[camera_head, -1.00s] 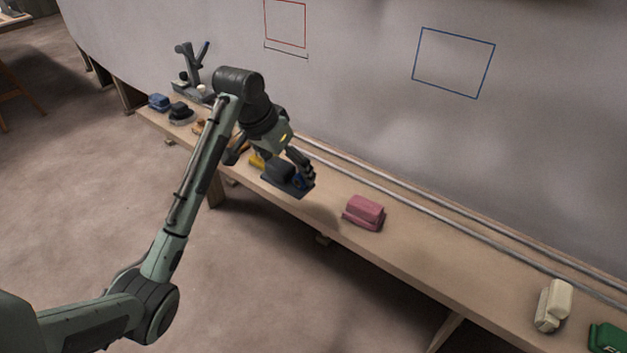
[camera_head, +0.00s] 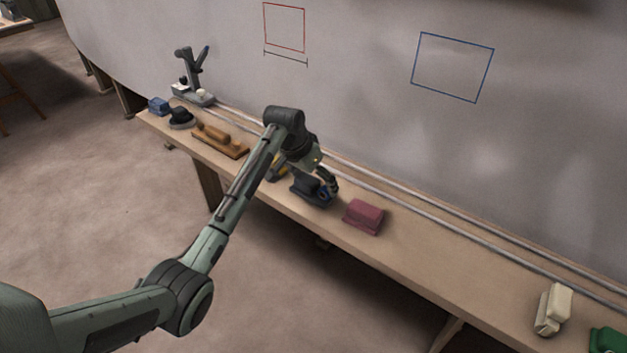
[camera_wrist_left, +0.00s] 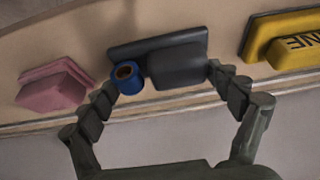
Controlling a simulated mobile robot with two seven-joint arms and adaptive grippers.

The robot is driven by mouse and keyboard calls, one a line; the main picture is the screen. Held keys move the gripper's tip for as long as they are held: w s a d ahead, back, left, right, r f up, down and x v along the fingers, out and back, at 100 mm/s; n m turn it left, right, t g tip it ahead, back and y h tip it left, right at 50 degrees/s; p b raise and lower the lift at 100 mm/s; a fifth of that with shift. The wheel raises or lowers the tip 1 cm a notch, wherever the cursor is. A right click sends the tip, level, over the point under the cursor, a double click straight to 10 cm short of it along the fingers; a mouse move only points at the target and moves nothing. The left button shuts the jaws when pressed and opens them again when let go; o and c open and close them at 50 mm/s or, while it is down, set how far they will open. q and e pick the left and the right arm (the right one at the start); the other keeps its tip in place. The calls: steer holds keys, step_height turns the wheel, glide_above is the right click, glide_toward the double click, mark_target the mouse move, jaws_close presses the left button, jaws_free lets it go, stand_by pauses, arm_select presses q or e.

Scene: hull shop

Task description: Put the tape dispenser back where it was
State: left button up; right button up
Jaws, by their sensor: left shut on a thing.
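The tape dispenser (camera_head: 308,190) is dark grey with a blue roll at one end. It is at the bench between the yellow block (camera_head: 279,170) and the pink block (camera_head: 364,217). I cannot tell whether its base touches the bench top. My left gripper (camera_head: 327,184) is shut on it and partly covers it in the head view. In the left wrist view the dispenser (camera_wrist_left: 178,64) lies between the two fingers of my left gripper (camera_wrist_left: 163,80), with the blue roll by the left finger. My right gripper is in neither view.
The long wooden bench (camera_head: 445,268) runs along a pale curved wall with two rails (camera_head: 440,220) at its back. A brown wooden tool (camera_head: 220,140) and several small items stand to the left. A cream block (camera_head: 553,309) and a green one (camera_head: 607,341) are far right. Bench between pink and cream is clear.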

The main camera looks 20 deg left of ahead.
arm_select(q)
steer(key=o, duration=0.9)
steer(key=v, duration=1.2)
